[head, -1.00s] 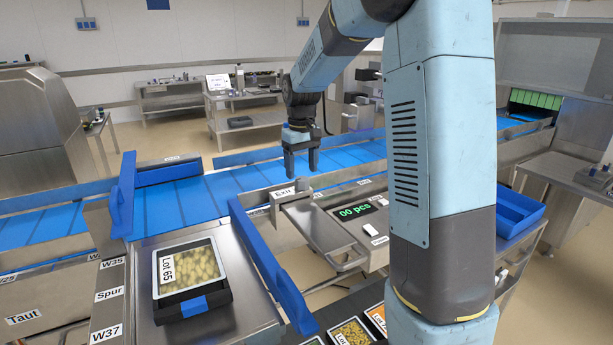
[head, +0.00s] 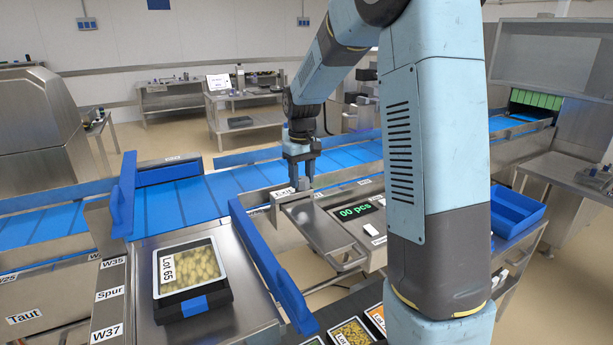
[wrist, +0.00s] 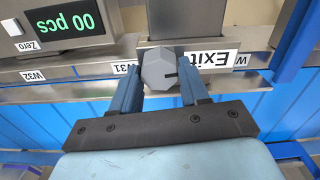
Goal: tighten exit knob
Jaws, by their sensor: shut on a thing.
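The exit knob (wrist: 160,68) is a grey faceted knob with a dark mark on its face, in the upper middle of the wrist view. It sits in front of the white plate marked "Exit" (wrist: 205,56). My gripper (wrist: 161,88) is shut on the knob, one finger on each side of it. In the head view my gripper (head: 301,184) points down at the Exit label by the belt's near rail. The knob itself is hidden behind the fingers there.
The blue belt (head: 235,185) runs behind my gripper. A display reading "00 pcs" (head: 354,211) stands to its right. A blue guide rail (head: 268,262) and a black tray marked Lot 65 (head: 193,303) are at the near left. A blue bin (head: 515,213) is at right.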

